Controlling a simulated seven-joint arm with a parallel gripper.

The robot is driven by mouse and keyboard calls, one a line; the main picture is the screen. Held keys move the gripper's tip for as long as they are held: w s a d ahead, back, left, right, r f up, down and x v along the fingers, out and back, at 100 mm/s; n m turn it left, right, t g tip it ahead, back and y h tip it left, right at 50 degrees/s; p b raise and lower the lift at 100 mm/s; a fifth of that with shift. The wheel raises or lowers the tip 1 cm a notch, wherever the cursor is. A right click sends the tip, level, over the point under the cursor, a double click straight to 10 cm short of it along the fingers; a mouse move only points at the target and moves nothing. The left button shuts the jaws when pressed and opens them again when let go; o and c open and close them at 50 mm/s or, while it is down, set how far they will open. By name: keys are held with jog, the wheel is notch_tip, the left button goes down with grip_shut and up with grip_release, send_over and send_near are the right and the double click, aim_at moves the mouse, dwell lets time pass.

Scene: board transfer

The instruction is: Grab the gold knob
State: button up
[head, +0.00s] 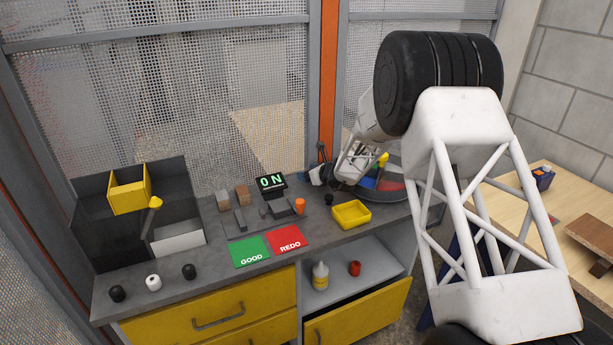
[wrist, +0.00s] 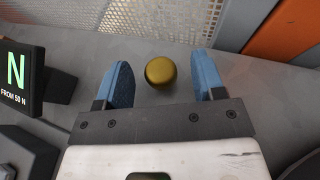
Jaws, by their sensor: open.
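The gold knob (wrist: 160,71) shows in the wrist view as a small round gold piece on the grey bench top. My gripper (wrist: 162,66) is open, with one blue finger on each side of the knob. Bench surface shows between the knob and each finger, so neither appears to touch it. In the head view my gripper (head: 318,174) is low over the back of the bench, right of the display. I cannot make out the knob in that view; my gripper probably hides it.
The display (head: 271,182) stands close on the left and also shows in the wrist view (wrist: 18,78). A mesh wall with an orange post (wrist: 290,35) rises behind. A yellow tray (head: 351,214) and a black knob (head: 329,200) sit in front of my gripper.

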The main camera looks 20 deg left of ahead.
jog(key=shift+c, duration=0.4)
jog(key=c, duration=0.9)
jog(key=shift+r, duration=0.15)
jog(key=shift+c, duration=0.2)
jog(key=shift+r, duration=0.8)
jog(key=shift+s+r, duration=0.1)
jog(key=shift+r, duration=0.85)
jog(key=s+d, duration=0.2)
jog(key=s, duration=0.2)
jog(key=s+d+r, duration=0.1)
jog(key=s+d, duration=0.2)
jog(key=s, duration=0.2)
jog(key=s+d, duration=0.3)
jog(key=s, duration=0.1)
jog(key=shift+s+r, duration=0.15)
jog(key=shift+s, duration=0.15)
